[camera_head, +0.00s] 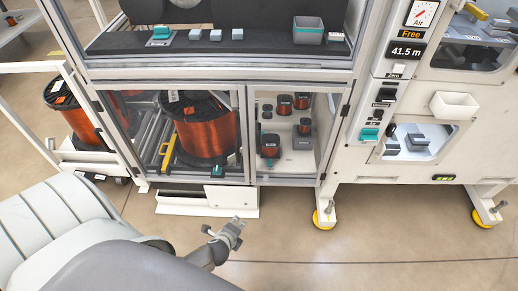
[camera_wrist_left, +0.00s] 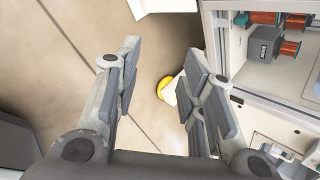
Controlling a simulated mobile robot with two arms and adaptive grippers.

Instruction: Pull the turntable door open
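The lower left glazed door (camera_head: 136,181) spans the front of a bay with a large copper-wire spool (camera_head: 207,128). It looks closed, with its frame flush in the cabinet front. I take it for the turntable door, but no label confirms this. A small teal part (camera_head: 189,171) shows near its lower edge; I cannot tell if it is a handle. My left gripper (camera_head: 234,230) is in front of and below the cabinet, over the floor, apart from the door. In the left wrist view its fingers (camera_wrist_left: 163,62) are spread with nothing between them. My right gripper is out of view.
A bay with several small spools (camera_head: 270,146) lies right of the door; it also shows in the wrist view (camera_wrist_left: 265,45). A yellow-footed leg (camera_head: 324,218) stands right of my left gripper. Another spool (camera_head: 75,112) sits on a cart at left.

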